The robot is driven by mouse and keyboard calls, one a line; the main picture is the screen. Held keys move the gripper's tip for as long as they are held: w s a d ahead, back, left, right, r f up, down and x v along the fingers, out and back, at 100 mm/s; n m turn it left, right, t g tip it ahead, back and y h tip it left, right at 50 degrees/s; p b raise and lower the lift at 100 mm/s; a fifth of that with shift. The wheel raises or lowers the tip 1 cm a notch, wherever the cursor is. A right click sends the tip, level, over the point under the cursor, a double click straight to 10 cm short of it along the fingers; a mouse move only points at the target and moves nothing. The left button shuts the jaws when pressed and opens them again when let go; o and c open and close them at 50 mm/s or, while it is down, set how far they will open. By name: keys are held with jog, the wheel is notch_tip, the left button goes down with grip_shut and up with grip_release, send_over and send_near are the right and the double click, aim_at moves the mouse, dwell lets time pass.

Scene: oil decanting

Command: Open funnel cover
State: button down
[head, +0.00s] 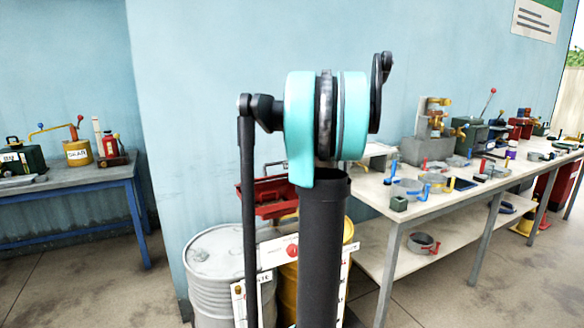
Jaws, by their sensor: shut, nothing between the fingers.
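My arm's black and teal links fill the middle of the head view, and my gripper does not show in it. Behind them is a red, tray-like piece (270,196) with a dark inner part, above the drums. It may be the funnel with its cover, but my arm hides its right part, so I cannot tell whether a cover is open or shut. A yellow drum (289,285) stands below it, mostly hidden by my arm and a white panel.
A grey drum (213,262) stands left of the yellow one. A white panel (279,250) with a red mark is in front. A long workbench (375,195) with several tools is at right. A blue table (80,195) with cans is at left.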

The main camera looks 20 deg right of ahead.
jog(key=shift+w+f, duration=0.15)
jog(key=shift+w, duration=0.3)
jog(key=shift+w+r+g, duration=0.3)
jog(key=shift+w+r, duration=0.05)
jog(key=shift+r, duration=0.25)
